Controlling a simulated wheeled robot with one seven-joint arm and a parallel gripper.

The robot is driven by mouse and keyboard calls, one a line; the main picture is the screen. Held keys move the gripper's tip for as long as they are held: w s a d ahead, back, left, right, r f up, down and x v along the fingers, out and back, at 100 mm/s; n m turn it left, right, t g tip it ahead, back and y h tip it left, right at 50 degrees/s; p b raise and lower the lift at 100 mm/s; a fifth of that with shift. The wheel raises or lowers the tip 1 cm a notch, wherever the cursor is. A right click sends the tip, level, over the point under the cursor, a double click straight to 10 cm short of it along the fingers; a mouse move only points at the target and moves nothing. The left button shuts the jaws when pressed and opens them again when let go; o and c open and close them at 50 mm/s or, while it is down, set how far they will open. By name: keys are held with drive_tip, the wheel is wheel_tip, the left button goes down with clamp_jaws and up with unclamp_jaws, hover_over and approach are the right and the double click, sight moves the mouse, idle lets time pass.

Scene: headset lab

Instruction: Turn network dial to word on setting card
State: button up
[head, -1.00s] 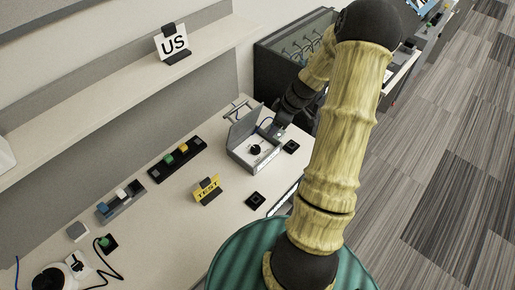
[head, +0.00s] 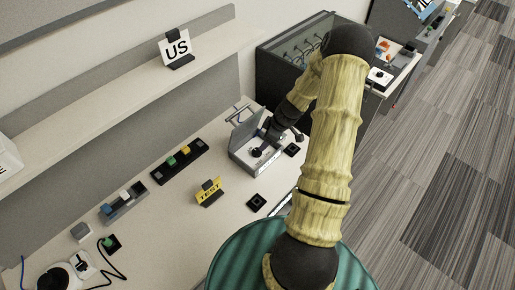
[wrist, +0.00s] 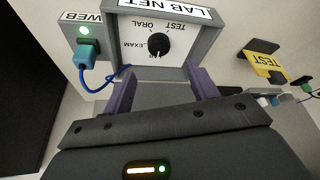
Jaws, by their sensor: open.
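The grey network box (head: 241,157), labelled LAB NET in the wrist view (wrist: 205,32), stands on the desk with its lid raised. Its black dial (wrist: 159,45) sits on a white face with the words TEST, ORAL, EXAM and one partly hidden word around it. The dial also shows in the head view (head: 256,152). I cannot tell its setting for sure. The yellow setting card (head: 209,193) reads TEST; it also shows in the wrist view (wrist: 266,62). My gripper (wrist: 163,88) is open and empty, its purple fingers spread just short of the dial, apart from it.
A blue cable plug (wrist: 88,54) sits in the WEB port beside the dial face. A strip of coloured blocks (head: 180,161), a small black square (head: 256,202) and a US sign (head: 176,50) on the shelf are nearby. The desk around the card is mostly clear.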

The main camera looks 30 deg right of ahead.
sight(257, 151)
drive_tip(key=p+x, duration=0.2)
drive_tip(key=x, duration=0.7)
drive_tip(key=shift+f, duration=0.25)
drive_tip(key=shift+w, duration=0.1)
drive_tip(key=c, duration=1)
